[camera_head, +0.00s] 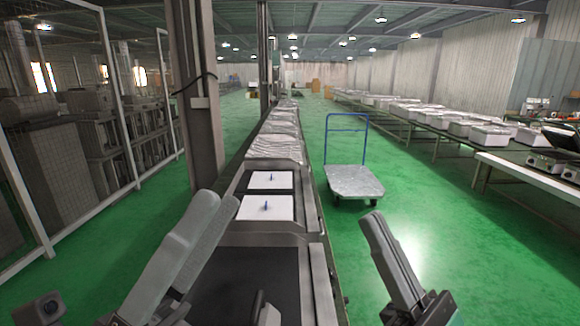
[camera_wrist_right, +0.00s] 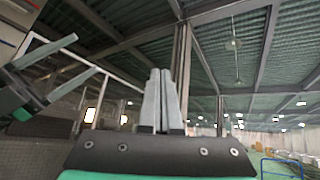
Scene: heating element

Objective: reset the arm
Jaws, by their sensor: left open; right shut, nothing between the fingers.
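My left gripper (camera_head: 220,202) is raised at the lower left of the head view, in front of the line, with its two fingers apart and nothing between them. It also shows at the left edge of the right wrist view (camera_wrist_right: 84,62), fingers spread. My right gripper (camera_head: 373,218) is raised over the green floor side at the lower right of the head view. In the right wrist view its fingers (camera_wrist_right: 160,80) point up and are together, with nothing held. Both grippers are apart from the white panels on the line.
A conveyor line (camera_head: 318,262) runs ahead. It carries a near white panel (camera_head: 281,210) and a far white panel (camera_head: 284,179), each with a small blue piece. A trolley (camera_head: 354,182) stands right of it. A metal post (camera_head: 197,110) and mesh fence (camera_head: 60,60) stand left.

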